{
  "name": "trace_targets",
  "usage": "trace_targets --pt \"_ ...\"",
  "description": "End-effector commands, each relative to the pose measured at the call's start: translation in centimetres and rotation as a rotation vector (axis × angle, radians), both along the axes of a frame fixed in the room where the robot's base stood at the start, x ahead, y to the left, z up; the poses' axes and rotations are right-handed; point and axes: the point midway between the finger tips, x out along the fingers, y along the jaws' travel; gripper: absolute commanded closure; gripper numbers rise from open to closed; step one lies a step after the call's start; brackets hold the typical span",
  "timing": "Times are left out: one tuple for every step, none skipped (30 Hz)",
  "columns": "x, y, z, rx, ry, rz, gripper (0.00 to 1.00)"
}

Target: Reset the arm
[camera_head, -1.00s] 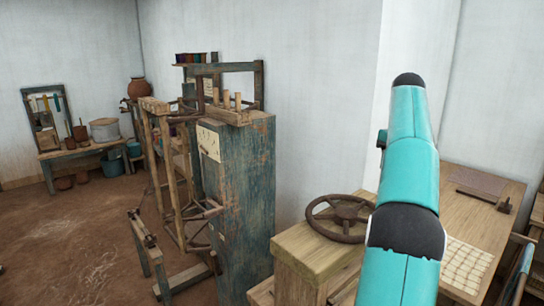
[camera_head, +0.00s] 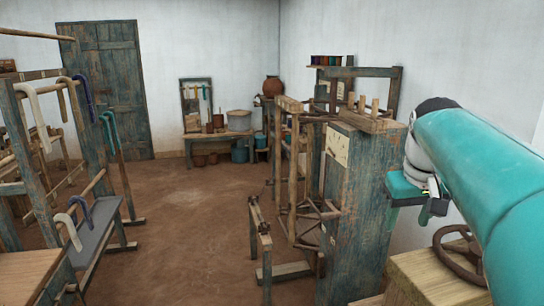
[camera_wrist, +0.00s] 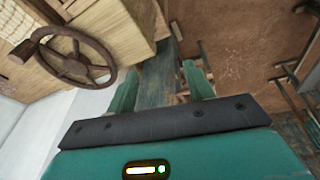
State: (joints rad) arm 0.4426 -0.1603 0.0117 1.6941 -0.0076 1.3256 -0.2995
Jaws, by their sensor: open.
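My gripper (camera_wrist: 161,82) is open and empty in the wrist view, with its two green fingers apart at the upper middle. Through the gap a weathered blue-green wooden post or cabinet (camera_wrist: 156,85) shows some way beyond. In the head view my teal arm reaches in from the right edge, and part of my gripper (camera_head: 408,190) shows beside the tall blue-green cabinet (camera_head: 360,215). Whether it touches the cabinet cannot be told. Its fingertips are hard to make out there.
A dark handwheel (camera_head: 460,255) on a wooden block stands below my arm; it also shows in the wrist view (camera_wrist: 75,55). A wooden frame (camera_head: 290,170) adjoins the cabinet. Racks with hanging yarn (camera_head: 80,215) stand left. The brown floor (camera_head: 190,220) between is open.

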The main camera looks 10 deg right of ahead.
Motion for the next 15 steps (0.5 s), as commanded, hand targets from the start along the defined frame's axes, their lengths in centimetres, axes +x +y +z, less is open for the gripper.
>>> trace_targets --pt "-1.0 2.5 -0.8 -0.001 -0.021 0.022 0.48" --pt "-1.5 3.8 -1.4 -0.001 -0.033 0.031 0.48" --pt "-2.3 5.5 -2.2 0.001 -0.052 0.041 0.48" --pt "-2.9 6.7 -2.8 0.002 -0.066 0.051 0.48" --pt "-3.5 7.8 -3.5 0.005 -0.078 0.058 0.48" --pt "-4.4 9.3 -4.5 0.009 -0.095 0.070 0.48" --pt "-5.2 10.3 -5.3 0.013 -0.108 0.078 0.48" --pt "-5.9 11.4 -6.1 0.016 -0.123 0.086 0.48" --pt "-6.9 12.6 -7.3 0.022 -0.141 0.098 0.48" --pt "-7.7 13.6 -8.2 0.028 -0.153 0.106 0.48" --pt "-8.4 14.4 -9.1 0.033 -0.166 0.115 0.48" --pt "-9.4 15.3 -10.2 0.042 -0.180 0.124 0.48" --pt "-10.0 16.0 -11.0 0.047 -0.191 0.130 0.48" --pt "-10.6 16.5 -11.8 0.053 -0.201 0.136 0.48" --pt "-11.2 17.1 -12.6 0.059 -0.210 0.143 0.48"
